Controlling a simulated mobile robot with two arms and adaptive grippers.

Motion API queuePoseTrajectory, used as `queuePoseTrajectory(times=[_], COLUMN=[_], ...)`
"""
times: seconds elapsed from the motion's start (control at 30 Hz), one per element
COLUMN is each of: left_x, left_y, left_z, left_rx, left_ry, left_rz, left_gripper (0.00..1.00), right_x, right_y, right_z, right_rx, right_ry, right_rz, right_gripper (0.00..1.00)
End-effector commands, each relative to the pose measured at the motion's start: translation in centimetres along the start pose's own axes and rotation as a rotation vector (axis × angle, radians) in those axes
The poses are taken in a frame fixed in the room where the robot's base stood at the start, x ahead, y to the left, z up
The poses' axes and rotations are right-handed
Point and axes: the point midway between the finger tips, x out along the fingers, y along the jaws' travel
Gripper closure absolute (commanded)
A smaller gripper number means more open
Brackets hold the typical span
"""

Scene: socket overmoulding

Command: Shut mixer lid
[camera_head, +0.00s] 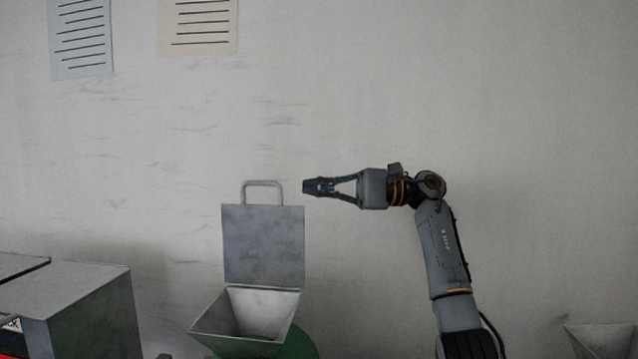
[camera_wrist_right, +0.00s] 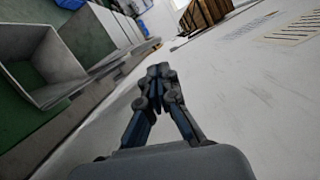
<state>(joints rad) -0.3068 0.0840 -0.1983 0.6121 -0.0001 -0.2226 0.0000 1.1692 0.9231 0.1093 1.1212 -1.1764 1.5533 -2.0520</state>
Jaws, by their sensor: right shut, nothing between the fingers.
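The mixer lid (camera_head: 264,246) is a grey square plate that stands upright, open, at the back edge of the mixer hopper (camera_head: 215,322). A loop handle (camera_head: 263,183) sits on the lid's top edge. The hopper's mouth is uncovered and looks empty. My right gripper (camera_head: 308,187) is shut and empty. It points left, at about the handle's height, just to the right of the lid, and seems apart from it. In the right wrist view the closed fingers (camera_wrist_right: 157,72) show, with the hopper (camera_wrist_right: 75,75) at the upper left. My left gripper is not in view.
A grey box-shaped machine (camera_head: 85,290) stands at the lower left. Another hopper-like container (camera_head: 600,340) shows at the lower right edge. A pale wall with two paper sheets (camera_head: 82,38) is behind. The right wrist view shows a wooden crate (camera_wrist_right: 205,15) far off.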

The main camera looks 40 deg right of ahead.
Motion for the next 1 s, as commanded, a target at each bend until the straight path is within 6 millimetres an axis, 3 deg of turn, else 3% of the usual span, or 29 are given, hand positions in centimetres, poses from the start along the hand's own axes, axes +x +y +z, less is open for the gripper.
queuePoseTrajectory(times=[0.2, 0.4, 1.0], left_x=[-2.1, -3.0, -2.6], left_y=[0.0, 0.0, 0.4], left_z=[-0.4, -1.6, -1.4], left_rx=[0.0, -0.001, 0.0], left_ry=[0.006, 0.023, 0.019], left_rz=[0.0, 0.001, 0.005], left_gripper=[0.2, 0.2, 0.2], right_x=[4.2, 6.3, 6.8], right_y=[-0.4, -0.2, 0.1], right_z=[0.1, 0.1, 0.3], right_rx=[0.002, 0.002, -0.017], right_ry=[-0.003, -0.001, 0.0], right_rz=[0.0, -0.001, 0.004], right_gripper=[1.0, 1.0, 1.0])
